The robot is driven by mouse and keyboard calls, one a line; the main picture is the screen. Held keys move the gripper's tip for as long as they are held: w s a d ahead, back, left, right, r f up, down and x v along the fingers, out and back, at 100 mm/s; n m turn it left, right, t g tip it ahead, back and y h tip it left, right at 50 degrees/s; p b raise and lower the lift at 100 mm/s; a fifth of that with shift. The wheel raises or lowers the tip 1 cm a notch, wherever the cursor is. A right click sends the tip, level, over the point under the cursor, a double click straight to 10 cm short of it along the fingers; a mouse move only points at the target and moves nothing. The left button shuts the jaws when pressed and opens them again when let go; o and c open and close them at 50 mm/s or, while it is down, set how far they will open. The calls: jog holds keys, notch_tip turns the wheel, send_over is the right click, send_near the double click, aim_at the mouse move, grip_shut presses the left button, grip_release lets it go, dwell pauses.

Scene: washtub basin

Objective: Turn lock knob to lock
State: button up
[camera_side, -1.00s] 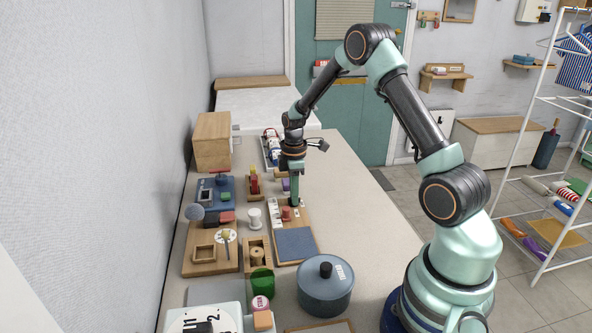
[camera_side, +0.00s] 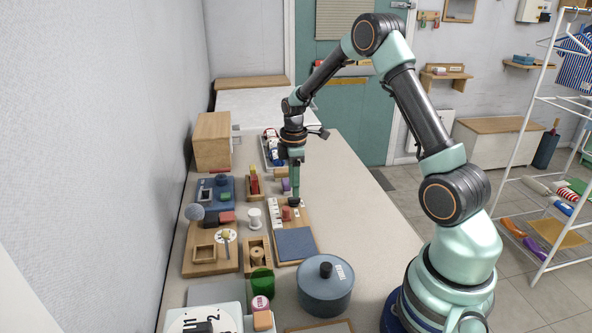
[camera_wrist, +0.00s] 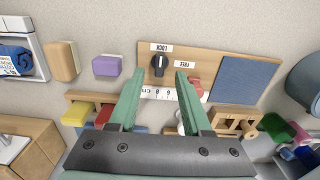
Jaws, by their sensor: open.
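The lock knob (camera_wrist: 159,66) is a small black knob on a wooden board (camera_wrist: 208,62), seen in the wrist view. The LOCK label (camera_wrist: 161,47) is just above it and the FREE label (camera_wrist: 187,64) is to its right. The knob's raised grip runs roughly up and down the picture, towards the LOCK side; its exact angle is too small to tell. My gripper (camera_wrist: 160,74) is open, with one finger on each side of the knob in that view; contact cannot be told.
The board carries a blue pad (camera_wrist: 243,80), a red block (camera_wrist: 195,82) and a white numbered strip (camera_wrist: 160,94). A purple block (camera_wrist: 107,66) and a tan block (camera_wrist: 62,61) lie beside it. A lidded pot (camera_side: 325,290) stands nearer the camera. The counter's right side is clear.

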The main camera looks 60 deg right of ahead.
notch_tip(320, 180, up, 9)
jog(key=shift+f, duration=0.15)
dwell(0.4)
jog(key=s+a+r+m+t, duration=0.2)
jog(key=s+a+r+m, duration=0.2)
jog(key=a+r, duration=0.5)
jog(key=s+a+r+m+t, duration=0.1)
jog(key=s+a+m+t, duration=0.2)
jog(key=s+a, duration=0.6)
jog(key=shift+s+r+m+t, duration=0.3)
jog(key=shift+s+r+m, duration=0.15)
jog(key=shift+m, duration=0.65)
